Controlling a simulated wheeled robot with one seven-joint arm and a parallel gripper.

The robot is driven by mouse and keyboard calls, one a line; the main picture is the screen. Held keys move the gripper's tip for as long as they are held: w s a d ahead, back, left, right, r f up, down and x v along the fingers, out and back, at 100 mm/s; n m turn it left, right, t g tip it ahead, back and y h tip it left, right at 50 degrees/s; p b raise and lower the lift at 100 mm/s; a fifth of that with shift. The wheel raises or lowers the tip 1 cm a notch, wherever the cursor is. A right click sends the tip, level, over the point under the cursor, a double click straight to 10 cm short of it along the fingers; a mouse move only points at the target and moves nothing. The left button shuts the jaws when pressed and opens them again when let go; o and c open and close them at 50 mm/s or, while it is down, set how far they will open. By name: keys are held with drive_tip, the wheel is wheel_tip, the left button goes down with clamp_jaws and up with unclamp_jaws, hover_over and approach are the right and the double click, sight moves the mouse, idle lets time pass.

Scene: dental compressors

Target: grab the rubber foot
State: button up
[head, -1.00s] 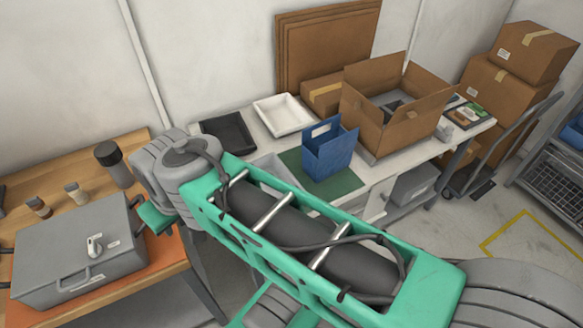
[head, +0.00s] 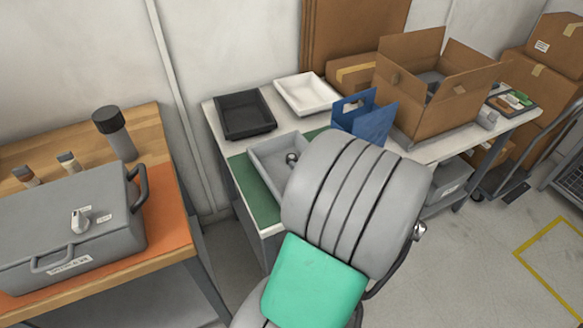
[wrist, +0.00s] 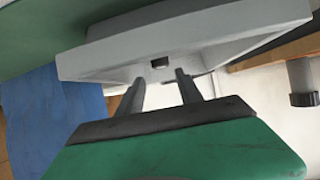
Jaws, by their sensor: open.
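The rubber foot (head: 292,157) is a small dark round piece lying in a shallow grey tray (head: 262,149) on the white table. In the wrist view a small dark piece, which looks like the foot (wrist: 160,62), shows in the grey tray (wrist: 85,66), just beyond and between my fingertips. My gripper (wrist: 160,80) is open and empty, its two dark fingers pointing at the tray. It is apart from the foot as far as I can tell. In the head view my arm hides the gripper and part of the tray.
A blue holder (head: 368,118) and an open cardboard box (head: 432,100) stand right of the tray. A black tray (head: 245,115) and a white tray (head: 306,94) lie behind it. A green mat (head: 250,190) lies under it. A grey case (head: 70,225) sits on the left workbench.

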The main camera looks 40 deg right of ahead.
sight(292, 156)
drive_tip(key=x, duration=0.7)
drive_tip(key=shift+w+p, duration=0.25)
drive_tip(key=shift+p, duration=0.05)
clamp_jaws()
